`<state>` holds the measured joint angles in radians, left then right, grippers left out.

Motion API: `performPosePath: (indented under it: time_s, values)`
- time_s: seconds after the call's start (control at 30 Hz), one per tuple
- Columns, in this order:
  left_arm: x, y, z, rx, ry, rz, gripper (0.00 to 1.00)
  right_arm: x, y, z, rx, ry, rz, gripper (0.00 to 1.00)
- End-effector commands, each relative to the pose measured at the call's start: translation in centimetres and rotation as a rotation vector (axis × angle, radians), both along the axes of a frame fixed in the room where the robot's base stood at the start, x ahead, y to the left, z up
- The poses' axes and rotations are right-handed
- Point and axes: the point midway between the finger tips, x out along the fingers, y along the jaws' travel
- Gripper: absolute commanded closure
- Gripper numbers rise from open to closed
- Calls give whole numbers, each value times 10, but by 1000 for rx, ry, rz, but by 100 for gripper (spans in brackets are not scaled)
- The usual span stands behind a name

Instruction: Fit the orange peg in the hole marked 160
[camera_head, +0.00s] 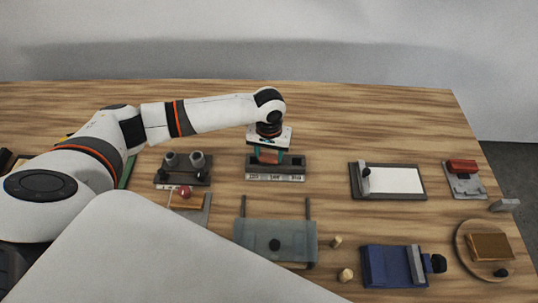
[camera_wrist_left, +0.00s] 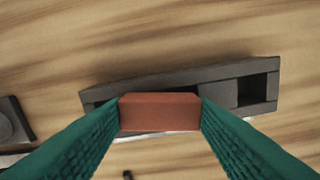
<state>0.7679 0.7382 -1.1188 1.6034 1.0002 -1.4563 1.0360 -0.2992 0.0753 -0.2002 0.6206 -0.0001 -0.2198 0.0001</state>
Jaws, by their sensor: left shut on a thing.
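The orange peg (camera_head: 268,156) is a reddish-orange block held between the teal fingers of my left gripper (camera_head: 267,157). In the left wrist view the peg (camera_wrist_left: 160,112) sits squarely between both fingertips (camera_wrist_left: 160,114). The dark grey hole block (camera_head: 297,163) lies under and around the gripper, with a pale label strip (camera_head: 275,178) on its front; its numbers are too small to read surely. In the left wrist view the block (camera_wrist_left: 180,78) shows an open square hole at its right end; the peg and fingers partly hide the other openings. I cannot tell whether the peg touches the block. My right gripper is out of view.
A dark stand with grey cylinders (camera_head: 183,168) is left of the block. A grey-green box (camera_head: 275,240) with two rods is in front. A framed white board (camera_head: 395,180), a blue device (camera_head: 392,266) and a round wooden plate (camera_head: 466,262) are right. Table behind the block is clear.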

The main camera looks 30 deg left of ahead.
Motion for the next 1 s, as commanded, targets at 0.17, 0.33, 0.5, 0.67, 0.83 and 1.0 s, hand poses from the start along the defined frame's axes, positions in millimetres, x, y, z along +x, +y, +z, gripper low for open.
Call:
performPosePath:
  time_s: [0.17, 0.33, 0.5, 0.67, 0.83, 1.0]
  values:
    - [1, 0, 16, -2, -5, 1, 79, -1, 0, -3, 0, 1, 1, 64]
    - [1, 0, 51, -2, -6, -1, 79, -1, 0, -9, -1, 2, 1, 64]
    - [1, 0, 82, -1, -3, 0, 79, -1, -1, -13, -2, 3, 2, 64]
    - [1, 0, 97, -1, -2, 0, 79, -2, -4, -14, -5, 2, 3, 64]
    - [0, 0, 101, 0, 0, 0, 79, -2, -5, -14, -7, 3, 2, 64]
    - [0, 0, 100, 0, 0, 1, 79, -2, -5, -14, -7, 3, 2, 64]
